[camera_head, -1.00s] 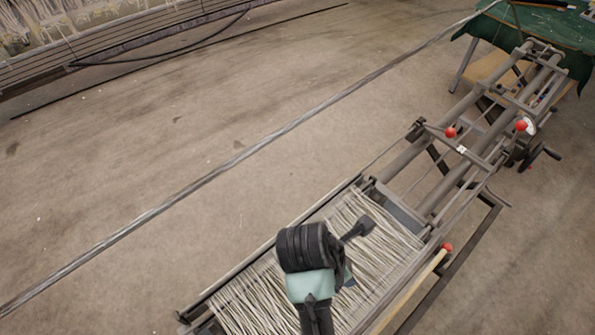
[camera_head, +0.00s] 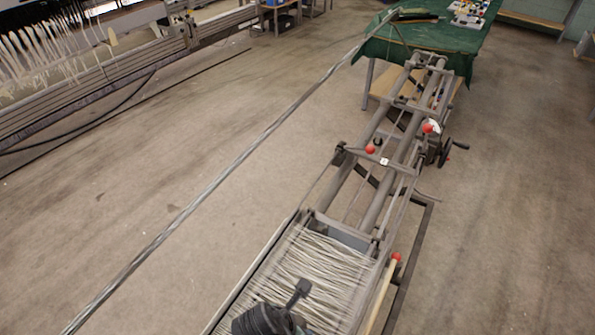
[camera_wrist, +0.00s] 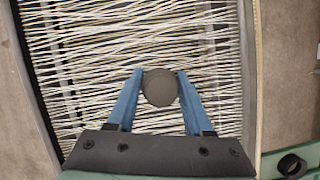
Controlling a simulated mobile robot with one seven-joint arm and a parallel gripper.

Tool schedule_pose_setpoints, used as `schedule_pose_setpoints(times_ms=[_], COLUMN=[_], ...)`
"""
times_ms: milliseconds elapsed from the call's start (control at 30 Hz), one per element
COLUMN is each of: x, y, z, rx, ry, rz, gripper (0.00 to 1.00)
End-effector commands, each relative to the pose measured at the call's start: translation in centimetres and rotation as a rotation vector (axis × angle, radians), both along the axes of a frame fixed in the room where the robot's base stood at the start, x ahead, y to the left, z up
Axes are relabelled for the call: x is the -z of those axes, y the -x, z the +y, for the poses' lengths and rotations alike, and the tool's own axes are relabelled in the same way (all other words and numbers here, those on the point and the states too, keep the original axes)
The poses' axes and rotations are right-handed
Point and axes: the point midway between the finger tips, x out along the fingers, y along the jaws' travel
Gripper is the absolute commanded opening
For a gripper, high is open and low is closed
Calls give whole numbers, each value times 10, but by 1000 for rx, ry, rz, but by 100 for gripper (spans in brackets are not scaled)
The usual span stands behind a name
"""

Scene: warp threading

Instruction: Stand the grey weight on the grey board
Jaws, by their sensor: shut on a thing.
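The weight's height above the threads is unclear. A flat grey panel (camera_head: 340,233), which looks like the grey board, lies across the frame at the far end of the threads. Its top looks bare.
Beyond the panel, the metal frame (camera_head: 400,150) carries long rollers and red knobs (camera_head: 370,149). A green-covered table (camera_head: 425,38) stands at its far end. A long grey bar (camera_head: 215,180) runs along the left. Open floor lies on both sides.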

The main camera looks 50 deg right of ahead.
Motion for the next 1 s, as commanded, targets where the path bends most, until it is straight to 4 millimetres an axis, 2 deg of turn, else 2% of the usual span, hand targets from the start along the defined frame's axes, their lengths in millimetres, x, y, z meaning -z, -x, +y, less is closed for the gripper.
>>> schedule_pose_setpoints(times_ms=[200, 233, 367, 767, 867, 1000], x=[2, 2, 1, -5, -18, -45], y=[0, 0, 0, -1, -1, -3], z=[0, 0, 0, 2, 6, 18], rx=[0, 0, 0, 0, -1, -2], ry=[1, 0, 0, 0, 1, 2], rz=[0, 1, 0, -1, -2, -3], gripper=[0, 57, 80, 81, 81, 81])
